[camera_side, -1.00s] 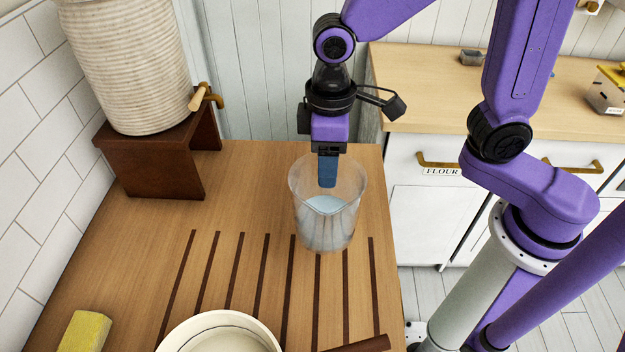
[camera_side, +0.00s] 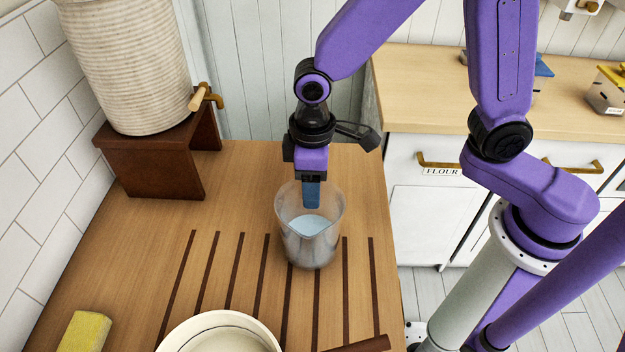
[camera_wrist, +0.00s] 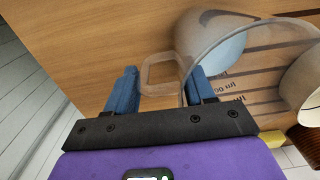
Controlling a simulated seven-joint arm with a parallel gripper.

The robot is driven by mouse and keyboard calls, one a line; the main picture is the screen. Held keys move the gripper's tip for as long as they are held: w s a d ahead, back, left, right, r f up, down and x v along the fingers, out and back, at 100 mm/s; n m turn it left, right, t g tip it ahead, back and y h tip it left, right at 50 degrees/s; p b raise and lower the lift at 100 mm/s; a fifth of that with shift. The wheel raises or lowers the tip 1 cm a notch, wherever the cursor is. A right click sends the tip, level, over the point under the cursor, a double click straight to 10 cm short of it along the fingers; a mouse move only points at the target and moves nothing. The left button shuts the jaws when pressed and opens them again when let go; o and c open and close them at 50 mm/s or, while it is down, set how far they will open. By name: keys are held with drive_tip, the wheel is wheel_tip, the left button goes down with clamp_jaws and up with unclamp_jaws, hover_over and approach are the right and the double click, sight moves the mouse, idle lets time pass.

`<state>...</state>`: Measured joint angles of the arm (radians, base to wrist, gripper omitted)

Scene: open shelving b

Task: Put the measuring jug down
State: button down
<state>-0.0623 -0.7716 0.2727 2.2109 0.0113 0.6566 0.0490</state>
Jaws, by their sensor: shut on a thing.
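The measuring jug (camera_side: 311,247) is clear, upright and part filled with pale blue liquid. It is over the grooved part of the wooden counter in the side view; I cannot tell whether its base touches the wood. My gripper (camera_side: 311,196) points down at the jug's far side, with its blue fingers partly seen through the clear wall. In the wrist view, the blue fingers of my gripper (camera_wrist: 161,92) are on either side of the jug's clear handle (camera_wrist: 160,60), shut on it. The jug's body (camera_wrist: 226,50) is to the right there.
A white bowl (camera_side: 180,345) stands at the front of the counter (camera_side: 130,265), with a yellow sponge (camera_side: 85,332) to its left. A ribbed crock (camera_side: 130,65) with a tap sits on a brown stand (camera_side: 150,165) at back left. The counter's right edge is close to the jug.

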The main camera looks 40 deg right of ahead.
drive_tip(key=shift+f, duration=0.1)
drive_tip(key=shift+c, duration=2)
unclamp_jaws()
wheel_tip(320, 180, up, 12)
drive_tip(key=shift+d, duration=0.15)
drive_tip(key=s+d+f+n, duration=0.2)
drive_tip(key=s+d, duration=0.6)
drive_tip(key=s+d+f+n, duration=0.1)
drive_tip(key=s+d+f, duration=0.1)
drive_tip(key=s+d, duration=0.6)
drive_tip(key=shift+s+d+f+n, duration=0.2)
drive_tip(key=shift+d+f+n, duration=0.1)
drive_tip(key=shift+d+n, duration=0.1)
